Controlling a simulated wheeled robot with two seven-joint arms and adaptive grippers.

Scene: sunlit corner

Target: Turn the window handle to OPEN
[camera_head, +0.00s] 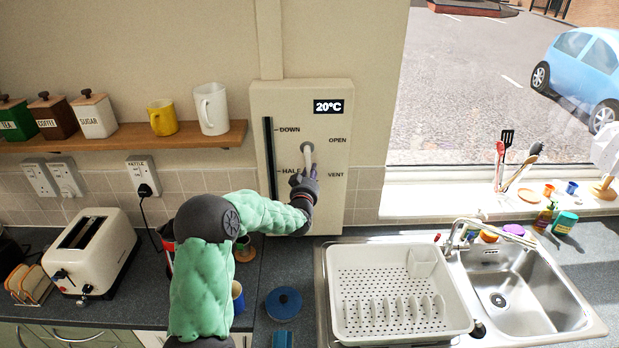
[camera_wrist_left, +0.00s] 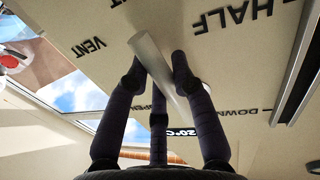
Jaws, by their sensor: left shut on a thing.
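The window handle (camera_head: 307,154) is a pale grey bar on a cream wall panel (camera_head: 325,212). It points roughly downward from its round pivot, with its lower end between the VENT and HALF labels. The OPEN label (camera_head: 337,140) is to the upper right of the handle, and VENT (camera_head: 336,174) is to the lower right. My left gripper (camera_head: 304,178) is shut on the handle's lower part and hides some of it. In the left wrist view the handle (camera_wrist_left: 150,57) runs between the dark fingers of my left gripper (camera_wrist_left: 158,76). My right gripper is not in view.
A slot with DOWN and HALF marks (camera_head: 269,150) and a 20°C display (camera_head: 328,106) are on the panel. A shelf (camera_head: 150,138) with mugs and canisters is to the left. Below are a toaster (camera_head: 92,252), a white dish rack (camera_head: 345,260) and a sink (camera_head: 540,310).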

